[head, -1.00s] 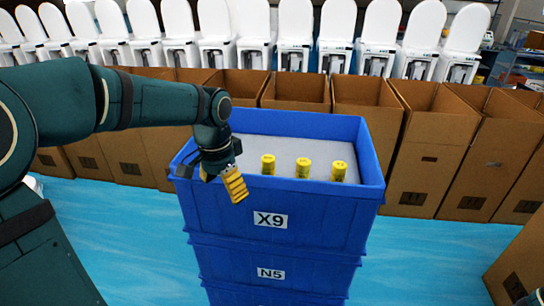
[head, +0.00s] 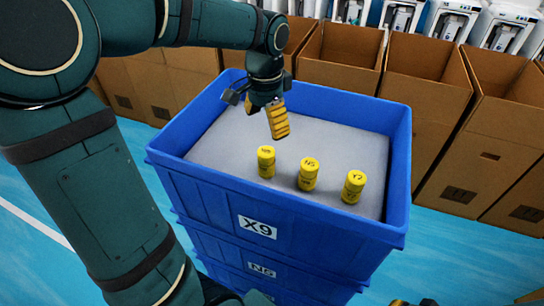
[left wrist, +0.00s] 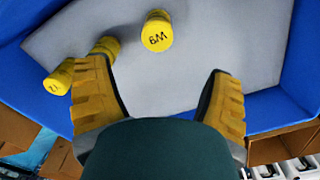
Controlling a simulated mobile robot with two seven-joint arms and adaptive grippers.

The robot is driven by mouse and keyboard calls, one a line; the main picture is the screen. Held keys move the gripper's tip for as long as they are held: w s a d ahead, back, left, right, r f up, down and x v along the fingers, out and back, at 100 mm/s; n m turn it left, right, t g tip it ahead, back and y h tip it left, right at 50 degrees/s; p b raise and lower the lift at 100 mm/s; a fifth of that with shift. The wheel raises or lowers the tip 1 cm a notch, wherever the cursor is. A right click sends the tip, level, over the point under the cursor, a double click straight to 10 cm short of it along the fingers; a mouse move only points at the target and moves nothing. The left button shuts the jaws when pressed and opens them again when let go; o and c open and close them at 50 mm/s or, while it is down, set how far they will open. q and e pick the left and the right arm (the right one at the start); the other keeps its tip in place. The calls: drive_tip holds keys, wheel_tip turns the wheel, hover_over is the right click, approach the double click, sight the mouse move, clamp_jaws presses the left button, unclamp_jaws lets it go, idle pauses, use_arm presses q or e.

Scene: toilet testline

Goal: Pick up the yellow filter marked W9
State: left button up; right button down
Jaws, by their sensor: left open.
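Three yellow filters stand upright in a row on the grey surface inside the top blue bin. The W9 filter (head: 266,161) is the leftmost in the head view; its mark is hard to read there. In the left wrist view the W9 filter (left wrist: 157,30) shows its mark upside down, beyond and between the fingertips. The other two are the N5 filter (head: 309,174) in the middle and the Y2 filter (head: 353,186) at the right. My left gripper (head: 265,117) is open and empty, above the bin and behind the W9 filter in the picture.
The top blue bin (head: 190,205), labelled X9, has raised walls around the filters and sits on more stacked blue bins. Open cardboard boxes (head: 425,100) stand behind, with white toilets above them. The grey surface right of the filters is bare.

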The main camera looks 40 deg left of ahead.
sight(266, 151)
use_arm(q)
wheel_tip(266, 151, down, 6)
drive_tip(key=shift+f, duration=0.25)
drive_tip(key=shift+s+d+f+b, duration=0.1)
drive_tip(key=shift+s+f+b, duration=0.05)
drive_tip(key=shift+f, duration=1.2)
drive_tip(key=shift+s+d+f+b, duration=0.1)
drive_tip(key=shift+s+f+b, duration=0.05)
drive_tip(key=shift+f, duration=1.2)
drive_tip(key=c, duration=1.3)
